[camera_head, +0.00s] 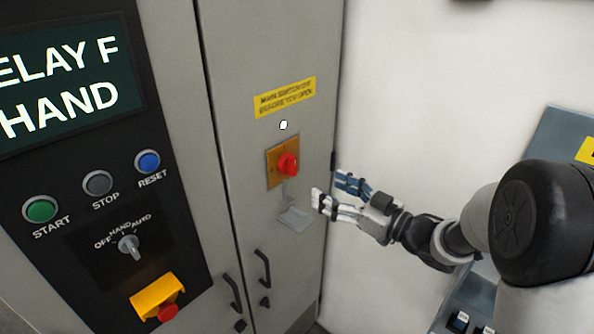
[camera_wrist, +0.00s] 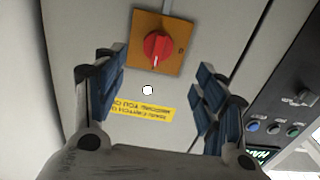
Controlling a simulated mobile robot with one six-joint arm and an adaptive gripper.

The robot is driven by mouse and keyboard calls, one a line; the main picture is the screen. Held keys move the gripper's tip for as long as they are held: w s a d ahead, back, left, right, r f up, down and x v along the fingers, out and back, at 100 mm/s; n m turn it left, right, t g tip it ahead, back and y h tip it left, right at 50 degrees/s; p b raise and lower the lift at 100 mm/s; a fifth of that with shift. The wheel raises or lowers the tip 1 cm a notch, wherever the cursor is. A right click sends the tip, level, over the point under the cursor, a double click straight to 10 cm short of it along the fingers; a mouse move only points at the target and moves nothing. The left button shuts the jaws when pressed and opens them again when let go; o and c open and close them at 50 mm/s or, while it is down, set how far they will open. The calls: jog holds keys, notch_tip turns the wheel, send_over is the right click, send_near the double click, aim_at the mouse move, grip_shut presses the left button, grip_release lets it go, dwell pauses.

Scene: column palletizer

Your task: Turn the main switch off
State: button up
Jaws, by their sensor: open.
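The main switch is a red rotary knob (camera_head: 287,164) on a square orange-yellow plate (camera_head: 272,172) on the grey cabinet door. It also shows in the wrist view as a red knob (camera_wrist: 157,47) on its plate (camera_wrist: 144,22), beyond my fingertips. My gripper (camera_head: 332,192) is open and empty, to the right of and slightly below the switch, apart from it. In the wrist view my fingers (camera_wrist: 155,80) stand wide on both sides, with the knob between and ahead of them. A yellow warning label (camera_head: 285,97) sits above the switch. A small white lamp (camera_head: 283,125) lies between label and switch.
A grey flap or tag (camera_head: 295,219) hangs below the switch. Two dark door handles (camera_head: 263,268) are lower down. At left is a black panel with START (camera_head: 40,209), STOP and RESET buttons, a mode selector (camera_head: 129,246) and a red button on yellow (camera_head: 168,312).

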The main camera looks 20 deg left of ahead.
aim_at(295, 171)
jog(key=b+x, duration=0.1)
jog(key=x, duration=1.1)
jog(key=shift+w, duration=0.1)
jog(key=c, duration=1)
